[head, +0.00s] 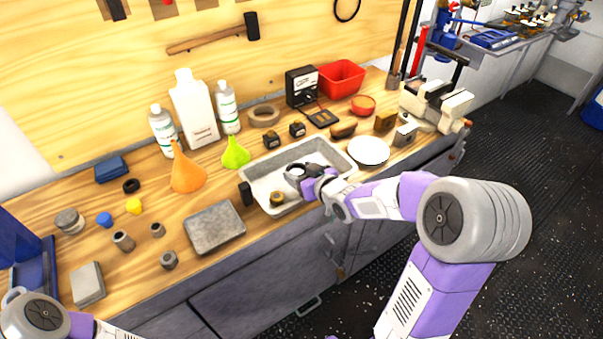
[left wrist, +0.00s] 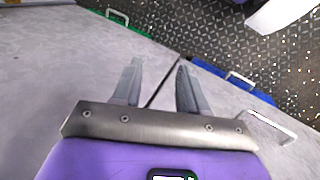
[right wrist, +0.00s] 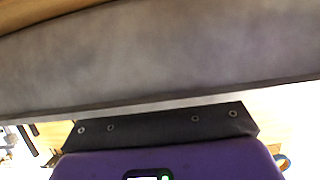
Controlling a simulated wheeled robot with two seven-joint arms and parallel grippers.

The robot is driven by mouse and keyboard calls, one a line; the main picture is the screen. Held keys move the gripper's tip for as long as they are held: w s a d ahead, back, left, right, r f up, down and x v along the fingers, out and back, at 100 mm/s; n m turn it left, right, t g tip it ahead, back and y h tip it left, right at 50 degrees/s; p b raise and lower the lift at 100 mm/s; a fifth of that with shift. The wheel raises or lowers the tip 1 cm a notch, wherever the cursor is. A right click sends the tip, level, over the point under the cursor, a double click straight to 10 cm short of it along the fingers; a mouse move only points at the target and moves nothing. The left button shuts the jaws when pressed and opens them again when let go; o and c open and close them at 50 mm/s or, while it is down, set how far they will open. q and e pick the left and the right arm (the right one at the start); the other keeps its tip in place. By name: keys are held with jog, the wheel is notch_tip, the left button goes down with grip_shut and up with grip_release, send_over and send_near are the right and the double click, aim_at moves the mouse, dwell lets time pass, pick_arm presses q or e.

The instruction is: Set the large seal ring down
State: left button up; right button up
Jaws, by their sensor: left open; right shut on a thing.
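My right gripper (head: 309,182) is over the grey metal tray (head: 335,152) on the bench. It is shut on a round grey thing with a dark opening, which looks like the large seal ring (head: 290,177). The gripper hides part of it, and I cannot tell if it touches the tray floor. In the right wrist view a broad grey surface, likely the ring (right wrist: 160,50), fills the upper part and hides the fingertips. My left gripper (left wrist: 158,82) is open and empty, in front of the grey cabinet fronts.
A small brass-coloured round piece (head: 277,198) and a black block (head: 246,193) are at the tray's left end. A white plate (head: 368,151) stands right of the tray, a grey slab (head: 214,228) to its left. Funnels, bottles and small parts crowd the bench.

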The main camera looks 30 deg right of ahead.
jog(key=shift+f+b, duration=0.4)
jog(key=shift+b, duration=0.05)
jog(key=shift+s+f, duration=0.2)
jog(key=shift+f, duration=0.1)
jog(key=o, duration=1)
jog(key=shift+f, duration=0.15)
jog(key=shift+o, duration=0.2)
jog(key=shift+r+p, duration=0.35)
jog(key=shift+r, duration=0.1)
jog(key=p+v, duration=0.1)
jog(key=v, duration=0.3)
jog(key=r+p+v, duration=0.1)
jog(key=v, duration=0.3)
jog(key=shift+w+p, duration=0.2)
jog(key=shift+p, duration=0.15)
jog(key=shift+b+v, duration=0.7)
jog(key=shift+v, duration=1.25)
